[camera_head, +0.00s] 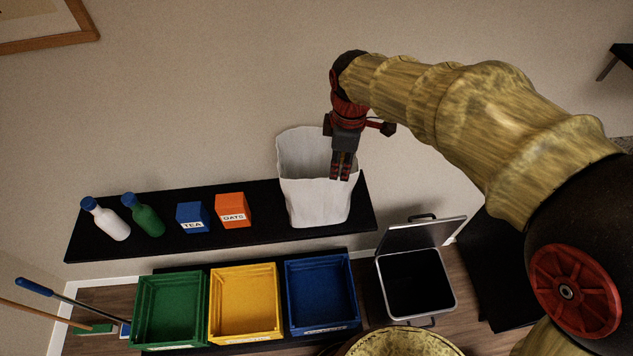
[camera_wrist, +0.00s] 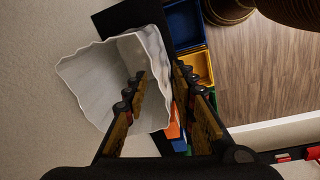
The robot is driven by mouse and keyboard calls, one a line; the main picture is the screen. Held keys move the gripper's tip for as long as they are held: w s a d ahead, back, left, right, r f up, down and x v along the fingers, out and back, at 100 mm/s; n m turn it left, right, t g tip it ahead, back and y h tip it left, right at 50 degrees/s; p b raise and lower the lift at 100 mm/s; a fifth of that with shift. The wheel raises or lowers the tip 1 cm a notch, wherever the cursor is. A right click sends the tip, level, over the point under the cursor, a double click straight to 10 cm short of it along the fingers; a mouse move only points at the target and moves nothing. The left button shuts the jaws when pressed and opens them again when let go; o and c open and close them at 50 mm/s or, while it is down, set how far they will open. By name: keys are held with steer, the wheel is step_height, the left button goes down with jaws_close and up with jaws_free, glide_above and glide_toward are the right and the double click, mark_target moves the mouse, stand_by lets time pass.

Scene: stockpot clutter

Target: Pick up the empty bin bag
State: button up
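The empty bin bag (camera_head: 318,203) is white, wrinkled and open at the top. It stands upright at the right end of a black wall shelf (camera_head: 250,232). My gripper (camera_head: 341,175) points down at the right side of the bag's mouth. In the wrist view the bag (camera_wrist: 95,82) lies to the left and its mouth faces the camera. My gripper (camera_wrist: 160,72) is open there, with the left finger over the mouth and the right finger just outside the right-hand wall. I cannot tell whether either finger touches the bag.
A white bottle (camera_head: 107,220), a green bottle (camera_head: 146,217), a TEA box (camera_head: 193,218) and an OATS box (camera_head: 233,211) share the shelf. Below stand green (camera_head: 170,308), yellow (camera_head: 245,302) and blue crates (camera_head: 321,291) and an open-lidded bin (camera_head: 456,290). The wall is close behind.

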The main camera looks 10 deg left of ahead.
mark_target(321, 183)
steer(key=a+f+n, duration=0.1)
steer(key=a+f, duration=0.1)
steer(key=w+a+f+n, duration=0.1)
steer(key=a+f+n, duration=0.1)
steer(key=shift+a+f+g, duration=0.2)
steer(key=shift+a+g, duration=0.05)
steer(key=shift+g, duration=0.15)
steer(key=shift+w+a+f, duration=0.1)
steer(key=shift+f, duration=0.25)
steer(key=f, duration=0.2)
steer(key=f+p, duration=0.1)
steer(key=f, duration=0.1)
steer(key=d+f, duration=0.1)
steer(key=f, duration=0.1)
steer(key=shift+w+f+p, duration=0.1)
steer(key=shift+f+p, duration=0.15)
steer(key=shift+p, duration=0.15)
steer(key=shift+f, duration=0.4)
steer(key=shift+c, duration=1.4)
steer(key=c, duration=0.4)
jaws_close()
